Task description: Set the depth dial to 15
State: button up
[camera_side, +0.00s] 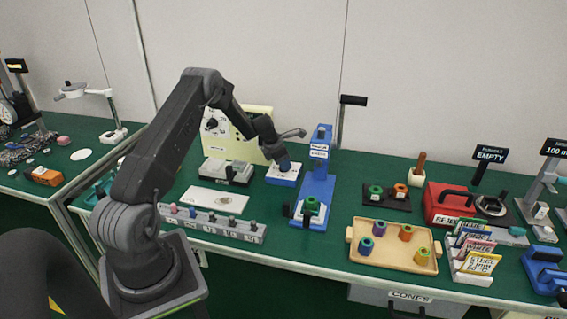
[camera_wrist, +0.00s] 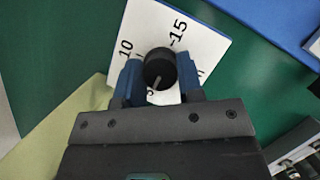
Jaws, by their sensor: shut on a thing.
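The depth dial is a black round knob (camera_wrist: 158,66) on a white scale plate (camera_wrist: 196,40) in the wrist view. The numbers 10 and 15 show on the plate; other markings are partly hidden by my gripper. A pale pointer line on the knob points down and slightly left in the picture, away from the 15. My gripper (camera_wrist: 160,84) has its blue fingers on either side of the knob and is shut on it. In the side view, my gripper (camera_side: 284,164) is down at the small blue and white dial base (camera_side: 284,178); the knob is hidden there.
A grey block (camera_side: 228,172) and a pale yellow panel (camera_side: 250,122) are close on the left and behind. A wooden tray (camera_side: 388,263) with several spools lies further right.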

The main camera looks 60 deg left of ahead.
jog(key=shift+c, duration=0.6)
jog(key=m+h, duration=0.1)
jog(key=m, duration=0.3)
jog(key=shift+m+g+h, duration=0.3)
jog(key=shift+m+h, duration=0.1)
jog(key=o, duration=0.9)
jog(key=r, duration=0.6)
jog(key=s+r, duration=0.1)
jog(key=r, duration=0.2)
jog(key=shift+a+r, duration=0.35)
jog(key=shift+r, duration=0.05)
jog(key=shift+w, duration=0.1)
